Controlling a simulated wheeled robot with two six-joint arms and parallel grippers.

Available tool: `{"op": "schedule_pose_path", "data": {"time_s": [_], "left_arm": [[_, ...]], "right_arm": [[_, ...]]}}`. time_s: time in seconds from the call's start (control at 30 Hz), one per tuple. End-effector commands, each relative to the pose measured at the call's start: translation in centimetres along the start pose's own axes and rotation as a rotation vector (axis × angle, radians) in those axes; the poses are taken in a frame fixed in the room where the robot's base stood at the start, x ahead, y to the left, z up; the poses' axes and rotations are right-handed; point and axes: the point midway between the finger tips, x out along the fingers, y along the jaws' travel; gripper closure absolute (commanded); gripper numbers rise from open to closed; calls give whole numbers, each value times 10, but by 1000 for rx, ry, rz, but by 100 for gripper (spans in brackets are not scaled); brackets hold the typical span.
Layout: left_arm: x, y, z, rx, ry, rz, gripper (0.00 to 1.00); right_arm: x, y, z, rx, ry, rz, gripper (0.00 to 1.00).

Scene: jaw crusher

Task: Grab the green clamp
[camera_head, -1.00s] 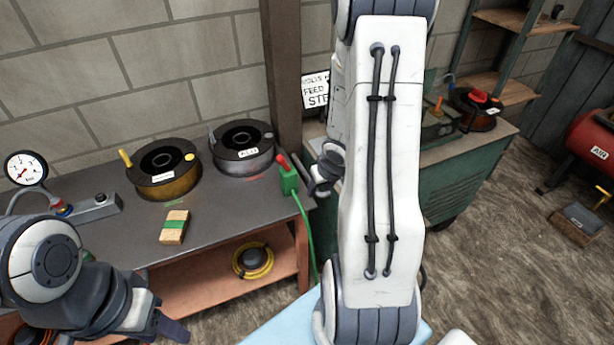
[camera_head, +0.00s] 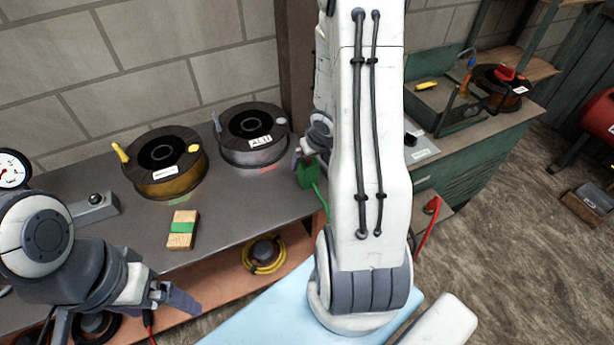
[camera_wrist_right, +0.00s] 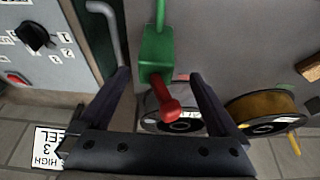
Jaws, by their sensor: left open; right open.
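The green clamp (camera_head: 309,176) sits at the right end of the grey bench, with a green cable running down from it. In the right wrist view its green body (camera_wrist_right: 155,50) and red handle (camera_wrist_right: 167,100) show. My right gripper (camera_wrist_right: 160,76) is open, with one finger on each side of the clamp's handle. I cannot tell whether the fingers touch it. In the head view the right gripper (camera_head: 301,154) is at the clamp and hides its red part. My left gripper (camera_head: 172,299) is open and empty, low at the bench's front.
Two wire spools, one gold (camera_head: 168,180) and one silver (camera_head: 251,150), stand on the bench (camera_head: 225,200). A wooden block with a green band (camera_head: 182,229) lies nearer the front edge. A green machine cabinet (camera_head: 470,155) stands to the right. My right arm covers the middle of the head view.

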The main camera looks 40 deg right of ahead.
Motion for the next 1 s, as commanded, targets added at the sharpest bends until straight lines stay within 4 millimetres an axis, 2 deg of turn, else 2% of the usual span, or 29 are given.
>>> {"op": "schedule_pose_path", "data": {"time_s": [0.33,0.6,0.63,0.77,0.8,0.87,0.9,1.0], "left_arm": [[24,-2,1,0,0,0,0],[24,-2,1,0,0,0,0],[24,-2,1,0,0,0,0],[24,-2,1,0,0,0,0],[24,-2,1,0,0,0,0],[24,-2,1,0,0,0,0],[24,-2,1,0,0,0,0],[24,-2,1,0,0,0,0]], "right_arm": [[47,5,-3,-2,0,-1,3],[50,4,-5,-3,1,-1,3],[50,4,-5,-3,1,-1,6],[50,4,-5,-3,1,-1,56],[50,4,-5,-3,0,-1,71],[50,4,-5,-2,0,-1,94],[50,4,-5,-2,0,-1,100],[50,4,-6,-2,3,-1,100]]}}
